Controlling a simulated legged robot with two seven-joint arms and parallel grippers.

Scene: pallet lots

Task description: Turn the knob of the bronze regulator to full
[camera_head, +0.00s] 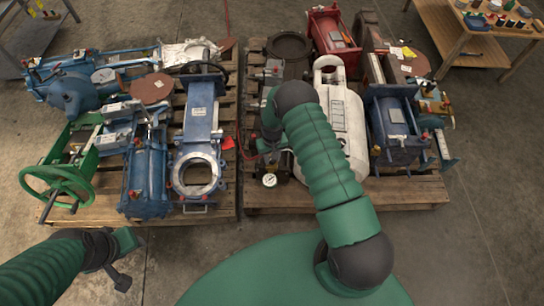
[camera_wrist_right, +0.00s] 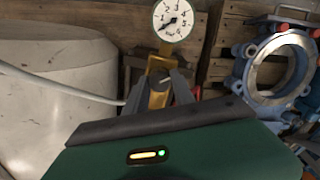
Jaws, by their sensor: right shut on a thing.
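The bronze regulator (camera_wrist_right: 158,92) is a gold-coloured body in the right wrist view, with a round white gauge (camera_wrist_right: 173,19) above it. The gauge needle points to the lower left. My right gripper (camera_wrist_right: 164,82) has its two dark fingers at the regulator, closed on its knob; the fingers hide most of the knob. In the head view the gauge (camera_head: 269,180) shows at the front left of the right pallet, and my right gripper (camera_head: 268,148) is partly hidden beside my arm. My left gripper (camera_head: 119,278) hangs at the lower left, away from the pallets; its jaw opening is unclear.
The right pallet (camera_head: 405,192) also bears a white tank (camera_head: 352,135) and blue and red machines. The left pallet (camera_head: 105,207) bears blue valves and a green handwheel (camera_head: 60,188). A wooden bench (camera_head: 440,30) stands at the back right. The floor in front is clear.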

